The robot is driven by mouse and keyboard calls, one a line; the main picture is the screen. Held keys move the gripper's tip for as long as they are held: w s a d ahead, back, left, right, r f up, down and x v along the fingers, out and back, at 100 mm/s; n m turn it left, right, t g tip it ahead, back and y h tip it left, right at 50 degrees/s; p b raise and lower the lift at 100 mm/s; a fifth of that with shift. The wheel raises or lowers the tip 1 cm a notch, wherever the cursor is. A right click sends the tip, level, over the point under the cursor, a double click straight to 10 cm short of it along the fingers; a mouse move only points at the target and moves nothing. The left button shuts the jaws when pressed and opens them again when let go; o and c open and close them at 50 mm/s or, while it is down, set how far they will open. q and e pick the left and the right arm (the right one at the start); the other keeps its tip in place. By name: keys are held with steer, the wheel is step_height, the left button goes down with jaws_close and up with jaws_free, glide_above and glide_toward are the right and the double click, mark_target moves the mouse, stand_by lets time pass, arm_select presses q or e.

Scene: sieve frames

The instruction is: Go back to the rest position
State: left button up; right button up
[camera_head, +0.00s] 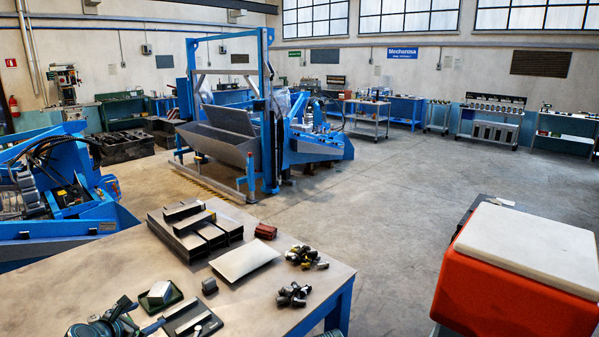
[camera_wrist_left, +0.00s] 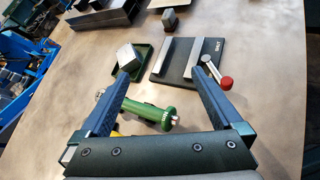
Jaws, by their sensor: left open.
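My left gripper (camera_head: 141,316) is low in the head view, over the near part of the work table (camera_head: 95,285). In the left wrist view, its two blue-grey fingers (camera_wrist_left: 161,76) are spread wide with nothing held between them. Beyond the left fingertip, a grey metal block (camera_wrist_left: 128,57) sits in a small green tray (camera_wrist_left: 143,62). Beyond the right fingertip lies a dark plate fixture (camera_wrist_left: 186,64) with two light bars and a red-knobbed lever (camera_wrist_left: 226,83). A green cylindrical tool (camera_wrist_left: 147,114) lies below, between the fingers, partly hidden.
A dark cube (camera_head: 209,286), a pale sheet (camera_head: 244,259), stacked metal channels (camera_head: 196,228), a red-brown block (camera_head: 265,231) and two piles of small fittings (camera_head: 292,295) occupy the table. An orange box (camera_head: 478,288) with a white lid stands at right.

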arm_select(q)
steer(key=s+d+f+m+g, duration=0.1)
steer(key=d+f+m+g, duration=0.1)
steer(key=d+m, duration=0.5)
steer(key=s+d+f+m+g+h, duration=0.1)
steer(key=s+d+f+m+g, duration=0.1)
steer(key=d+m, duration=0.5)
steer(key=s+d+f+m+g, duration=0.1)
steer(key=d+f+m+g, duration=0.3)
steer(key=d+m, duration=0.3)
steer(key=shift+s+d+f+h, duration=0.2)
steer(key=shift+d+f+h, duration=0.1)
steer(key=shift+f, duration=0.2)
steer(key=s+d+f+m+g+y+b, duration=0.3)
steer(key=s+d+f+m+g+b, duration=0.1)
steer(key=s+d+f+m+b, duration=0.5)
steer(key=s+d+f+m, duration=0.2)
steer(key=d+m, duration=0.2)
steer(key=d, duration=0.2)
steer(key=shift+s+d+f+m+y+b, duration=0.2)
steer(key=shift+d+m+y+b, duration=0.1)
steer(key=shift+d+y+b, duration=0.1)
